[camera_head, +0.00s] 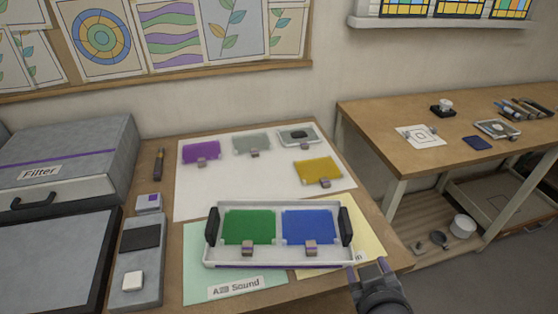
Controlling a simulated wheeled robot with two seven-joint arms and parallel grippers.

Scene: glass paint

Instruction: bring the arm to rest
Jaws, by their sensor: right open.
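My right gripper (370,271) is at the lower right, just off the front right corner of the white tray. Its fingers are apart and nothing shows between them. The white tray (280,205) with black end handles holds a green glass pane (249,227) on the left and a blue glass pane (308,227) on the right. A small clip-like block sits at the front of each pane. My left gripper is not in view.
On a white sheet (230,185) behind the tray lie a purple pane (201,152), a pale grey pane (251,143) and a yellow pane (318,171). A grey filter box (75,150) stands left. A second table (380,125) is at right, with a floor gap in front.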

